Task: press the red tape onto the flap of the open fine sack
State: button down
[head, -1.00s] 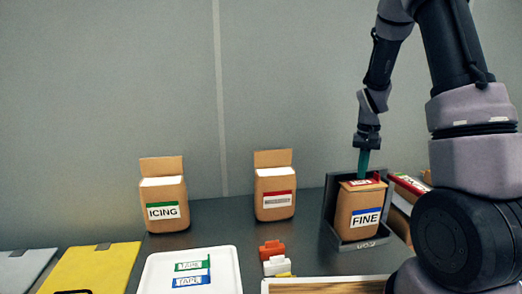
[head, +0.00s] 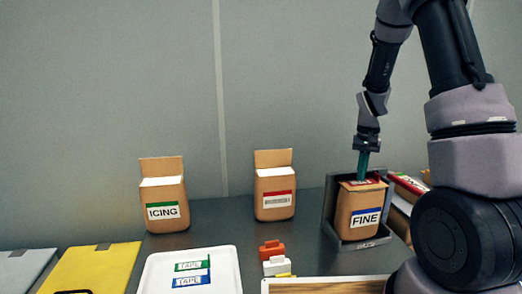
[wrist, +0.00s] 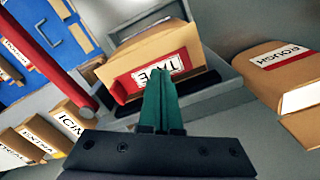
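The fine sack (head: 358,214) is brown with a blue FINE label and stands upright in a dark grey holder (head: 330,205). The red tape (head: 374,180) lies across its folded top flap; in the wrist view the red tape (wrist: 186,63) shows its white TAPE label and looks flat on the brown flap (wrist: 172,42). My gripper (head: 362,176) points down at the top of the sack. In the wrist view the teal fingers of my gripper (wrist: 158,76) are together, their tips over the tape and seemingly touching it. The fingers hide part of the tape.
An icing sack (head: 163,190) and a red-labelled sack (head: 274,185) stand left with raised flaps. A white tray (head: 228,265) holds green and blue tapes. Small orange and white blocks (head: 272,257) lie before the holder.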

jog(key=shift+f, duration=0.5)
dwell(0.4)
notch_tip(320, 180, up, 8)
dwell(1.0)
jog(key=shift+r, duration=0.1)
jog(key=s+a+r+t+y, duration=0.1)
jog(key=s+a+r+t, duration=0.1)
jog(key=s+r, duration=0.35)
jog(key=s+a+r+t, duration=0.1)
jog(key=s+a+r, duration=0.15)
jog(key=r, duration=0.55)
jog(key=s+a+r+t, duration=0.1)
jog(key=s+r+t, duration=0.1)
jog(key=s, duration=0.5)
jog(key=s+a+r+t+y, duration=0.1)
jog(key=s+a+r+t, duration=0.1)
jog(key=s+r, duration=0.2)
jog(key=shift+s+a+r, duration=0.3)
jog(key=shift+s+r, duration=0.1)
jog(key=shift+s, duration=0.95)
